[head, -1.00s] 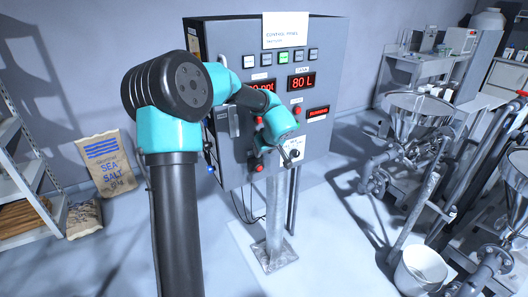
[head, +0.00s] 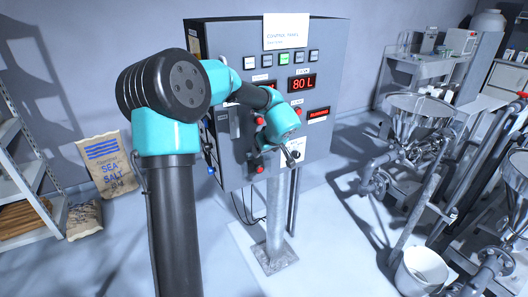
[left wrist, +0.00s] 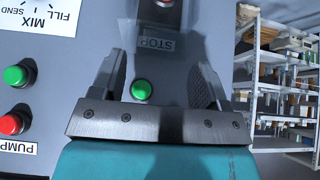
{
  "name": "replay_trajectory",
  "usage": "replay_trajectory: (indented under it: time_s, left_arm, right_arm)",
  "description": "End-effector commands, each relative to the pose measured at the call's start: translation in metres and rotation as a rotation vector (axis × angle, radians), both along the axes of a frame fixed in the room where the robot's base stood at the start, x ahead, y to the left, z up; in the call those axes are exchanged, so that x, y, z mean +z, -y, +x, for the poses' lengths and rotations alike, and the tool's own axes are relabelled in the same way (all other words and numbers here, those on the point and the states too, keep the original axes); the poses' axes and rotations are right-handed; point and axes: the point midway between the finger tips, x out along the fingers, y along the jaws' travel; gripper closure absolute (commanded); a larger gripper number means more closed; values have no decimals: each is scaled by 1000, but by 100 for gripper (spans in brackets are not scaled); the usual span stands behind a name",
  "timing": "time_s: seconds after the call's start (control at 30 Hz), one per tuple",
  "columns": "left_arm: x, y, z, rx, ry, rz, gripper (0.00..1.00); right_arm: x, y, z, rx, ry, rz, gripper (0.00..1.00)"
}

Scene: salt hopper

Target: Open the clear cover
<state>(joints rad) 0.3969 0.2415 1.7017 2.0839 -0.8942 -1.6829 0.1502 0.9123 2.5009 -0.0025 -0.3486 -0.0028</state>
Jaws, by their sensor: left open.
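My left gripper (left wrist: 160,78) is open in the left wrist view, its two fingers spread in front of the control panel face. A see-through patch, seemingly the clear cover (left wrist: 160,22), lies over the panel between the fingers, around a greyed STOP label; its edges are hard to make out. A green button (left wrist: 141,89) shows between the fingers, nearer the left one. I cannot tell whether the fingers touch the cover. My right gripper is not in view.
Beside the left finger are another green button (left wrist: 16,76), a red button (left wrist: 12,125) and a PUMP label (left wrist: 18,147). A shelf (head: 25,180) and a sea salt bag (head: 108,165) stand left. Steel hoppers (head: 420,105) and pipes fill the right. A pedestal (head: 276,215) carries the panel.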

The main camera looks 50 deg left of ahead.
Motion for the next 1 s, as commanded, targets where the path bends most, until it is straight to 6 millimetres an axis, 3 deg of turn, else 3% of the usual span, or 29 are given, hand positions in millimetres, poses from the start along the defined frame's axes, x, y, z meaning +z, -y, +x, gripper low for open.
replay_trajectory:
  time_s: [0.7,1.0]
  left_arm:
    - [110,73,-19,-3,2,1,32]
    - [127,84,-23,-1,1,1,32]
  right_arm:
    - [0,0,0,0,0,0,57]
    - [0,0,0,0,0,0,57]
